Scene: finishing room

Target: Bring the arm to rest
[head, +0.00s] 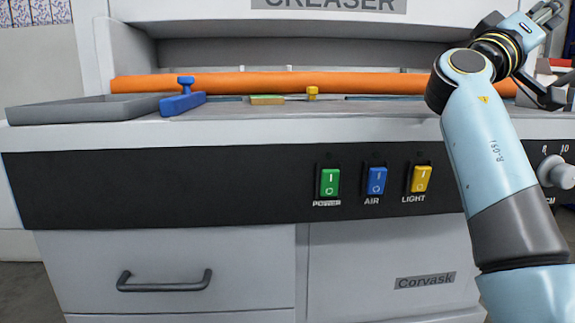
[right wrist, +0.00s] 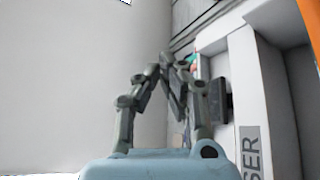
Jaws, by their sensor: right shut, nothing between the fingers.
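My right arm, light blue and grey, rises along the right side of the head view and bends at its elbow above the worktop. My right gripper (head: 550,11) is at the top right corner of the head view, partly cut off by the edge. In the right wrist view, the two dark jointed fingers of the right gripper (right wrist: 165,62) come together at their tips with nothing between them. The gripper is up in the air, and no object is held. My left arm and gripper are not in view.
The creasing machine has a grey worktop (head: 230,126) with an orange roll (head: 220,82), a grey tray (head: 80,110), a blue-handled tool (head: 183,100) and a yellow knob (head: 312,93). Green (head: 330,182), blue (head: 376,181) and yellow (head: 421,179) switches are on its front panel. A drawer handle (head: 165,284) juts out below.

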